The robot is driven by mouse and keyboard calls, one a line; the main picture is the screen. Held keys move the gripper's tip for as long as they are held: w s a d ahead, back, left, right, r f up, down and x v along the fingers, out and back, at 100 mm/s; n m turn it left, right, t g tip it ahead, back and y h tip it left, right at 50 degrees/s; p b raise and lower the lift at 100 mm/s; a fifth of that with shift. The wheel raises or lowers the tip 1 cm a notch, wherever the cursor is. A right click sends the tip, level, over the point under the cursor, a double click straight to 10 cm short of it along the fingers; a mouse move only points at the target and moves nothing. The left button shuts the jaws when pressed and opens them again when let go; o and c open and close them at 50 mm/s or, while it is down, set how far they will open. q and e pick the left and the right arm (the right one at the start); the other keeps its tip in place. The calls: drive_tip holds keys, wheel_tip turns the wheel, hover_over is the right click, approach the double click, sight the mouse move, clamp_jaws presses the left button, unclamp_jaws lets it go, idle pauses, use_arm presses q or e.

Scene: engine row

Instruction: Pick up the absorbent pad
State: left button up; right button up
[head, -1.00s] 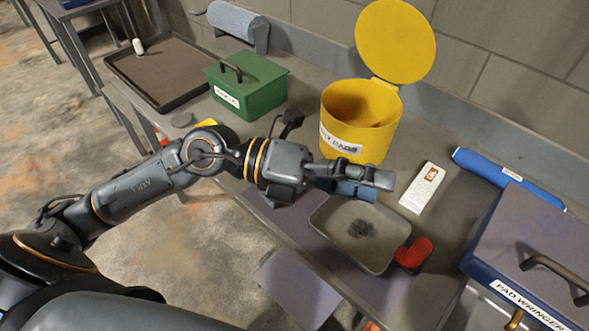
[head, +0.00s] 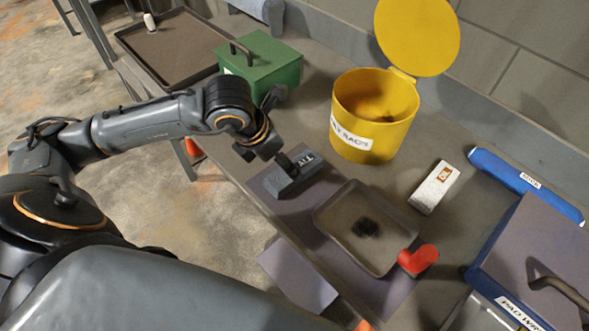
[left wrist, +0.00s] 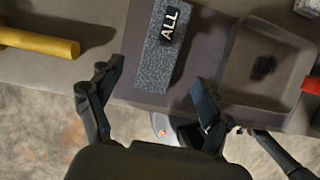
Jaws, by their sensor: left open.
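The absorbent pad looks to be the grey speckled block marked "ALL" (head: 293,178). It lies near the bench's front edge, left of the shallow tray. It also shows in the left wrist view (left wrist: 160,62), running lengthwise away from the camera. My left gripper (head: 266,157) is open and empty, above and beside the near left end of the pad. In the left wrist view its two fingers (left wrist: 157,88) are spread wide, with the pad's near end between them in the picture. I cannot tell the exact height gap. My right gripper is not in view.
The shallow tray (head: 326,222) has a dark stain and a red piece (head: 418,260) at its corner. Behind stand an open yellow bin (head: 372,110) and a green box (head: 262,68). A white block (head: 434,187), blue roll (head: 525,185) and wringer box (head: 540,250) are right.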

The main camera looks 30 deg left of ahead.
use_arm(q)
drive_tip(key=shift+s+p+x, duration=0.15)
drive_tip(key=shift+p+x, duration=0.2)
drive_tip(key=shift+x, duration=1.25)
drive_tip(key=shift+s+p+x, duration=0.2)
drive_tip(key=shift+p+x, duration=0.15)
drive_tip(key=shift+x, duration=1.2)
drive_tip(key=shift+a+f, duration=0.1)
drive_tip(key=shift+f, duration=0.05)
drive_tip(key=shift+c, duration=0.4)
drive_tip(key=c, duration=1.1)
